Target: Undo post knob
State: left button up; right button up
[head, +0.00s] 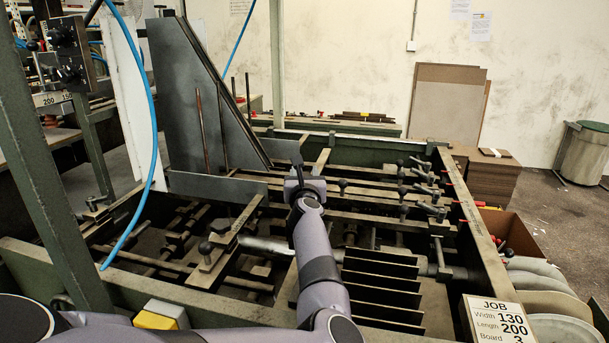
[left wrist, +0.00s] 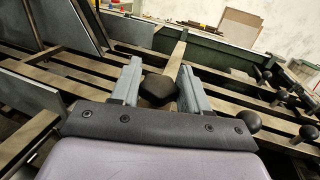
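My left gripper (head: 304,182) reaches forward over the middle of the green feeder frame. In the left wrist view its two grey fingers (left wrist: 160,80) stand apart, one on each side of a dark, blocky knob (left wrist: 158,88). The knob lies between the fingers, near or against them; I cannot tell whether they press on it. In the head view the gripper largely hides this knob. My right gripper is in neither view.
Several dark ball-ended handles (head: 423,178) stand on the rails to the right. A tall grey plate (head: 190,95) rises at the back left. A blue hose (head: 152,130) hangs at left. A job card (head: 497,318) sits front right, near dark upright fins (head: 380,268).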

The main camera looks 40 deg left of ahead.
pick_arm(q)
jog(key=shift+n+g+y+b, duration=0.4)
jog(key=shift+n+g+y, duration=0.3)
jog(key=shift+n+g, duration=0.1)
jog(key=shift+n+g+y+b, duration=0.5)
jog(key=shift+n+g+b, duration=0.15)
jog(key=shift+g, duration=0.15)
jog(key=shift+f+n+g+y+b, duration=0.15)
jog(key=shift+n+g+y+b, duration=0.35)
jog(key=shift+g+b, duration=0.4)
jog(key=shift+r+n+g+y+b, duration=0.2)
jog(key=shift+n+g+y+b, duration=0.1)
jog(key=shift+n+g+b, duration=0.25)
jog(key=o, duration=1)
jog(key=shift+c, duration=0.2)
